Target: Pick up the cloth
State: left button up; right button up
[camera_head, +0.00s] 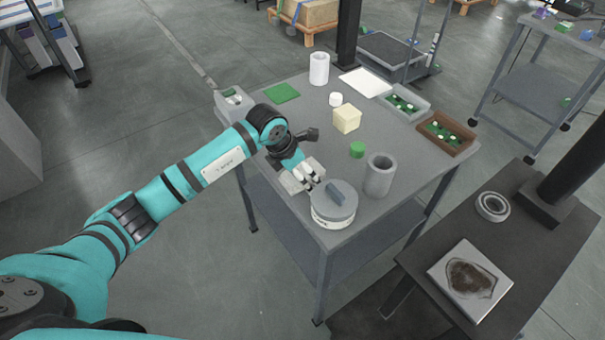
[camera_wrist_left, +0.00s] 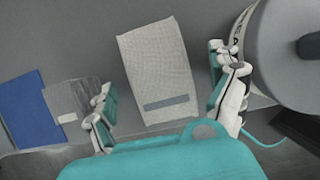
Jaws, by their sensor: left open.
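The cloth (camera_wrist_left: 155,55) is a light beige-grey woven piece with a darker grey strip near its lower edge. It lies on the grey table top, between the two fingers in the left wrist view. In the head view the cloth (camera_head: 292,184) shows as a pale patch, partly hidden under my left gripper (camera_head: 311,183). My left gripper is open, with one finger to each side of the cloth in the left wrist view (camera_wrist_left: 165,85), and holds nothing. I cannot tell the exact height of the fingers above the table. My right gripper is not in view.
A round grey-lidded device (camera_head: 334,204) stands right beside the gripper. Two trays (camera_head: 404,103) (camera_head: 447,134) line the far edge. The left wrist view shows a blue flat item (camera_wrist_left: 25,108).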

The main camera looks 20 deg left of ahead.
pick_arm(q)
jog(key=c, duration=1.2)
notch_tip(320, 180, up, 10)
jog(key=shift+r+b, duration=0.1)
jog(key=shift+b, duration=0.65)
